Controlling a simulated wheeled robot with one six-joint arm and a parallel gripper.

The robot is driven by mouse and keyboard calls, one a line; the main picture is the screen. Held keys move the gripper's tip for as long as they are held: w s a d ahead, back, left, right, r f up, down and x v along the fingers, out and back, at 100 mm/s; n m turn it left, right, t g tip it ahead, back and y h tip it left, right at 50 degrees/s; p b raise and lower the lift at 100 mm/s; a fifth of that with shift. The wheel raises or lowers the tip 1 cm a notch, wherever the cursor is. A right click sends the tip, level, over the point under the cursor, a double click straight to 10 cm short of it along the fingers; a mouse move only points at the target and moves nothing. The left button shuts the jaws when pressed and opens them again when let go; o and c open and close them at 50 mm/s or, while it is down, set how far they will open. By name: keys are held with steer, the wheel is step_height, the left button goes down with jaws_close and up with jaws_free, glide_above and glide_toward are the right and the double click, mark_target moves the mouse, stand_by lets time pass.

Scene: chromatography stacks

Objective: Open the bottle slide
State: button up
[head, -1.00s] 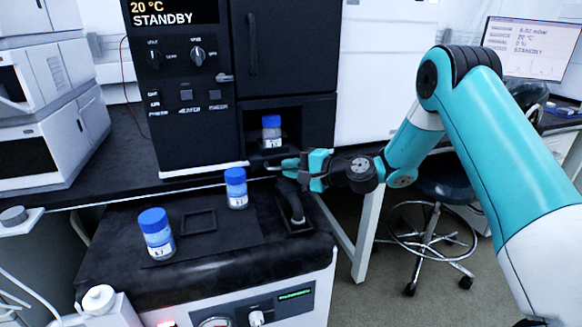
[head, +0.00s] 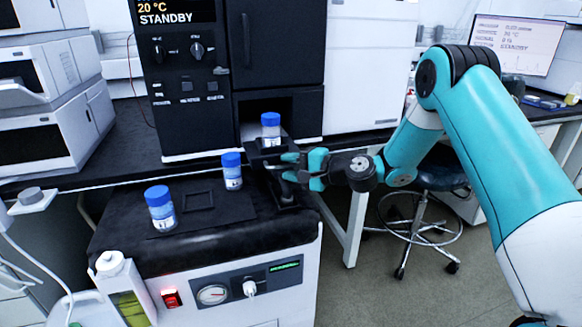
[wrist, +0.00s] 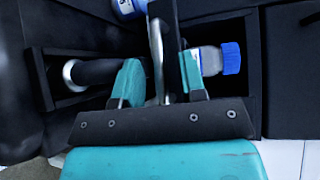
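The bottle slide (head: 256,152) is a black tray that sticks out of the dark bay (head: 296,112) low in the black cabinet. A clear bottle with a blue cap (head: 271,131) stands upright on it. In the wrist view this bottle (wrist: 210,61) lies just right of the fingers. My gripper (head: 287,167) is at the front of the slide. The exact contact is partly hidden.
Two blue-capped bottles, one at left (head: 161,208) and one nearer the slide (head: 232,171), stand on the black-topped cart (head: 115,235). A dark upright fitting (head: 288,190) sits on the cart below my gripper. A stool (head: 440,180) stands at right.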

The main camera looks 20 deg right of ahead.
steer(key=v, duration=1.7)
steer(key=shift+s+d, duration=0.15)
steer(key=shift+s, duration=0.05)
steer(key=s+a+r+n+g+h, duration=0.1)
steer(key=s+a+r+n+g, duration=0.1)
steer(key=s+a+n+g, duration=0.45)
steer(key=s+a+r+n+g, duration=0.2)
steer(key=s+a+r+n, duration=0.15)
steer(key=a, duration=0.55)
steer(key=s+a+r+n+g+h, duration=0.1)
steer(key=s+n+h, duration=0.25)
steer(key=s, duration=0.45)
steer(key=s+a+r+n+g+h, duration=0.1)
steer(key=s+n+g+h, duration=0.2)
steer(key=s, duration=0.5)
step_height(320, 180, up, 19)
steer(key=n+t+p, duration=0.1)
steer(key=p, duration=1.7)
steer(key=shift+s+p, duration=0.35)
